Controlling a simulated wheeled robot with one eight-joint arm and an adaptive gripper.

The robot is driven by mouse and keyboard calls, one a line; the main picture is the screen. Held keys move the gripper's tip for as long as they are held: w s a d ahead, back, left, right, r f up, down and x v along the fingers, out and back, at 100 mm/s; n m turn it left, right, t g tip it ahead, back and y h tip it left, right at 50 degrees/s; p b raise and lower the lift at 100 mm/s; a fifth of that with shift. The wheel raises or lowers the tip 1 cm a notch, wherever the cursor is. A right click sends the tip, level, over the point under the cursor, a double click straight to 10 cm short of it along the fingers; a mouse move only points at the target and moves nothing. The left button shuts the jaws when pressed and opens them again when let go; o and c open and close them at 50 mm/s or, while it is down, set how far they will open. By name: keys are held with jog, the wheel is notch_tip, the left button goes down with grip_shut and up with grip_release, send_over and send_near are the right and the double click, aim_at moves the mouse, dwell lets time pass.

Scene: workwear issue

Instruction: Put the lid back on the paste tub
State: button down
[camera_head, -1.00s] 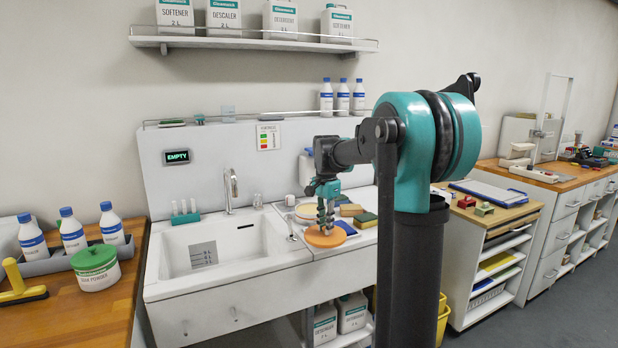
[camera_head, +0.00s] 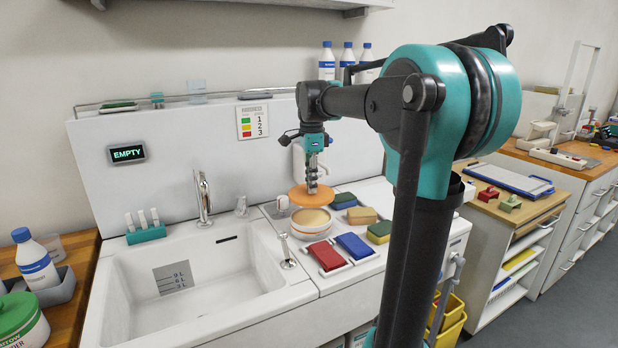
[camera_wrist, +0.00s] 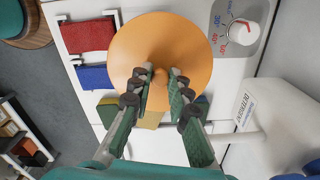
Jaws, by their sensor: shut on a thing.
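The orange round lid (camera_head: 299,198) is held level by its centre knob in my gripper (camera_head: 312,188). In the wrist view the two fingers close on the knob of the lid (camera_wrist: 185,45). The paste tub (camera_head: 310,232), pale-walled with tan paste showing on top, stands open on the counter right of the sink. The lid hangs above the tub and covers its far edge in the head view; the gap between them is hard to judge. In the wrist view the lid hides the tub.
Red (camera_head: 327,257) and blue (camera_head: 355,246) pads lie in front and to the right of the tub. Several sponges (camera_head: 362,215) lie to its right. A small tap knob (camera_head: 287,252) stands near the sink (camera_head: 190,290). A white detergent bottle (camera_wrist: 270,125) stands close to my gripper.

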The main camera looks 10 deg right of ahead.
jog(key=shift+f, duration=3.1)
jog(key=shift+f, duration=0.15)
jog(key=c, duration=1.4)
grip_release()
jog(key=shift+o, duration=0.6)
jog(key=o, duration=0.4)
jog(key=shift+r, duration=3.5)
